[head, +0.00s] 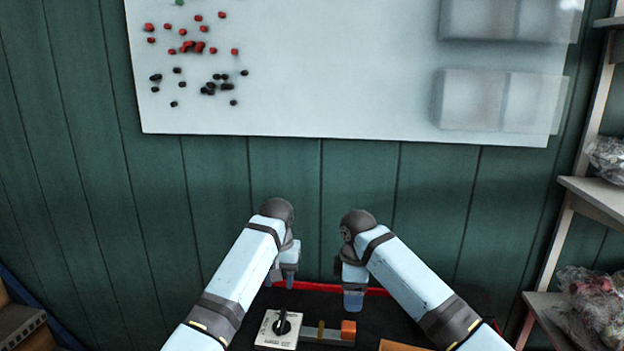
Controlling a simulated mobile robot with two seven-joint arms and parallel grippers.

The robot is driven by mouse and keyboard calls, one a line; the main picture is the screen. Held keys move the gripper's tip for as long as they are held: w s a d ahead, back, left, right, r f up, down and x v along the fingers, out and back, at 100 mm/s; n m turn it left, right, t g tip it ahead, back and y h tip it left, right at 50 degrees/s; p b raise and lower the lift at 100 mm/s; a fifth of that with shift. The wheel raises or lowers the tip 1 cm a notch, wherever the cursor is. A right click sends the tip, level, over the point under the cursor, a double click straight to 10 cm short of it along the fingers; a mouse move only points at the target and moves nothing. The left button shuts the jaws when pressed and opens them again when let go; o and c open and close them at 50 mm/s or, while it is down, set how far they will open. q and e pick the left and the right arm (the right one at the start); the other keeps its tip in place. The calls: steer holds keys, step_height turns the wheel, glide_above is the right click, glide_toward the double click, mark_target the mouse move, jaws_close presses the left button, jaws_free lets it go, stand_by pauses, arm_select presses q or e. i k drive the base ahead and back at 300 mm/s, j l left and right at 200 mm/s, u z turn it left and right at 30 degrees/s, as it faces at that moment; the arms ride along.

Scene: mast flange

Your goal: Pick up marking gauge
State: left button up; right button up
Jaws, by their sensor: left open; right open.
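My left gripper (285,279) and my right gripper (354,296) hang side by side over the back of a dark work surface (378,318). Both are open and I see nothing held in them. A grey bar (312,334) with a brownish band and an orange block (348,329) at its right end lies in front of them; it may be the marking gauge, but I cannot tell for sure. The orange block is below my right gripper in the picture. A pale plate with a black knob or lever (279,329) is at the bar's left end.
A red edge (325,287) runs along the back of the surface, before a green panelled wall (290,170). An orange-brown piece (400,346) is cut off at the bottom. Shelves with wrapped bundles (595,305) stand at the right. A whiteboard (330,70) hangs above.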

mark_target(266, 341)
steer(key=k, duration=1)
